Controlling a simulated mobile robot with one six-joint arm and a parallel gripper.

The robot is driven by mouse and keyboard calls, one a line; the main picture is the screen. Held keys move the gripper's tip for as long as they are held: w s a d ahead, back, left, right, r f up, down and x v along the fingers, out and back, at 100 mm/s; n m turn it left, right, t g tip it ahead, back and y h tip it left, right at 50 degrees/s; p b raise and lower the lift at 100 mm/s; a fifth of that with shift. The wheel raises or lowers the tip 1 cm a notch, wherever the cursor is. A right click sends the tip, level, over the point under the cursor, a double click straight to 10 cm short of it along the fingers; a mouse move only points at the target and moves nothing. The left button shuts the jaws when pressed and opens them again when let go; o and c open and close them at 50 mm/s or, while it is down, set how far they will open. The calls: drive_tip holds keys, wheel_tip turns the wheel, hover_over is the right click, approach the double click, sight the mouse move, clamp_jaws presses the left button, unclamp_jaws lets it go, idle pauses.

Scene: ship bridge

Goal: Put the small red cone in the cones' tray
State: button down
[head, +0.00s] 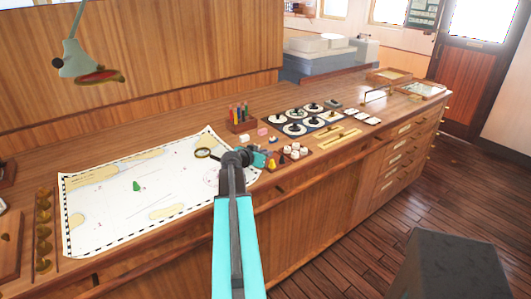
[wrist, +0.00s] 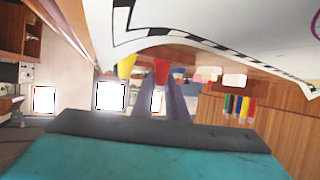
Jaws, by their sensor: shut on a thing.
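In the wrist view, a small red cone (wrist: 175,70) shows between the tips of my gripper (wrist: 168,78), which is shut on it. A yellow cone (wrist: 126,65) stands beside it. In the head view, my gripper (head: 261,158) is at the chart's right edge, beside the yellow cone (head: 272,163); the red cone is hard to make out there. I cannot tell whether the red cone touches the tray.
A paper chart (head: 110,205) covers the left of the desk, with a green cone (head: 137,186) and a magnifying glass (head: 203,153) on it. A pen holder (head: 241,124) stands behind. Dark mats with white discs (head: 295,129) lie right. A lamp (head: 75,60) hangs left.

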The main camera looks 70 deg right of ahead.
drive_tip(key=shift+f, duration=0.2)
drive_tip(key=c, duration=1.7)
unclamp_jaws()
drive_tip(key=shift+c, duration=0.2)
drive_tip(key=b+v, duration=0.3)
drive_tip(key=v, duration=0.8)
drive_tip(key=shift+s+f, duration=0.1)
drive_tip(key=shift+a+r+b, duration=0.25)
drive_tip(key=shift+a+b, duration=0.05)
drive_tip(key=shift+a, duration=0.2)
